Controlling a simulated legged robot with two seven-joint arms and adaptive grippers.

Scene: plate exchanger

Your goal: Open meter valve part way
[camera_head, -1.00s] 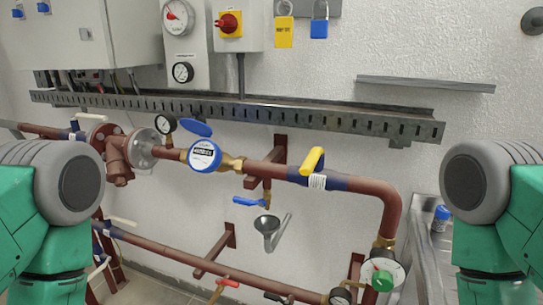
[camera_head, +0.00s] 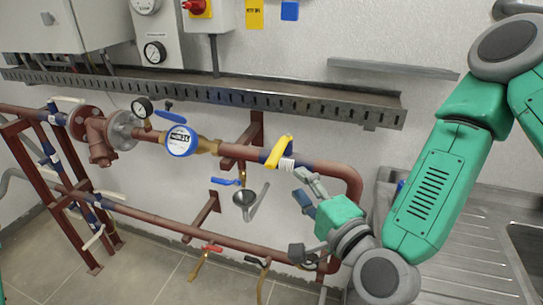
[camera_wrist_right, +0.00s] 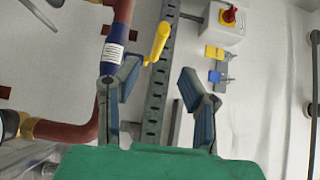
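The meter is a round white dial in a blue ring (camera_head: 181,141) on the red-brown pipe. To its right, a valve with a yellow lever handle (camera_head: 279,150) sits on the same pipe, beside a white label. The yellow handle also shows in the right wrist view (camera_wrist_right: 159,43), above and between the finger directions. My right gripper (camera_head: 301,184) is just below and right of the yellow handle, apart from it. Its two fingers are spread and empty in the right wrist view (camera_wrist_right: 157,80). My left gripper is not in view.
A slotted metal cable tray (camera_head: 230,92) runs above the pipe. A funnel (camera_head: 244,198) and a blue-handled valve (camera_head: 226,181) are below it. A lower pipe carries a red-handled valve (camera_head: 212,248). A metal sink (camera_head: 480,230) stands at the right, behind my arm.

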